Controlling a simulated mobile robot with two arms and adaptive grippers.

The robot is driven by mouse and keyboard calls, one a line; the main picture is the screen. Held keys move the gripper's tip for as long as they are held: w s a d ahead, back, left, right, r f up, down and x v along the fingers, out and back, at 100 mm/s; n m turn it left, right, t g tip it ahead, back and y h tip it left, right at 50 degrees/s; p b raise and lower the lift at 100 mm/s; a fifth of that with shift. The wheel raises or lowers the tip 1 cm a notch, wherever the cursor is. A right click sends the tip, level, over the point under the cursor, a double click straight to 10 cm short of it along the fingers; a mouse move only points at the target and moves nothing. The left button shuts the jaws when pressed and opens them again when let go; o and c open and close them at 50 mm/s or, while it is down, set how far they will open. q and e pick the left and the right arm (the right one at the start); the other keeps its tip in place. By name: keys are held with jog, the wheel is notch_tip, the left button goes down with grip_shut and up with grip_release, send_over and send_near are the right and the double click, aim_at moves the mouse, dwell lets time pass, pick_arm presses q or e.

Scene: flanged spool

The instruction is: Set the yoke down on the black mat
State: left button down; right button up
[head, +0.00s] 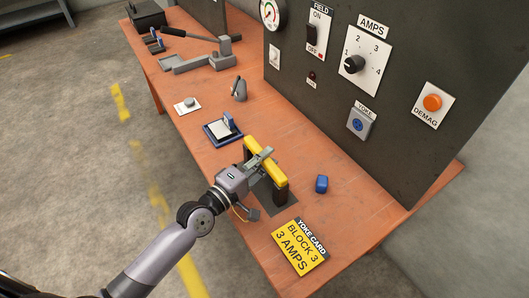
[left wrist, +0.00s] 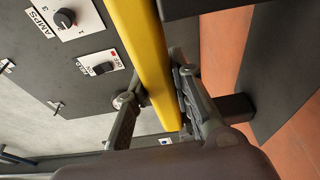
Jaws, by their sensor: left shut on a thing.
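The yoke is a yellow bar (head: 266,160) with dark legs at its ends. My left gripper (head: 262,159) is shut on the middle of the yellow bar. In the left wrist view the bar (left wrist: 146,50) runs between the two fingers of the gripper (left wrist: 160,88). The black mat (head: 277,208) lies on the bench under the yoke, largely hidden by the yoke and my gripper. The near leg ends over the mat; I cannot tell whether it touches. My right gripper is not in view.
The yellow yoke card (head: 299,247) lies in front, and a blue-framed tray (head: 222,132) sits behind left. The dark panel (head: 335,115) with its knob (head: 354,64) and blue yoke socket (head: 358,125) rises along the bench's back.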

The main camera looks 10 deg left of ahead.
pick_arm(q)
jog(key=shift+r, duration=0.15)
jog(key=c, duration=1.8)
grip_release()
jog(key=shift+f, duration=0.35)
jog(key=o, duration=0.4)
jog(key=shift+r, duration=0.25)
jog(key=b+v, duration=0.1)
jog(key=v, duration=1)
jog(key=shift+s+f+b, duration=0.1)
jog(key=shift+s+b, duration=0.05)
jog(key=shift+b, duration=0.2)
jog(key=shift+s+a, duration=0.15)
jog(key=shift+s, duration=0.2)
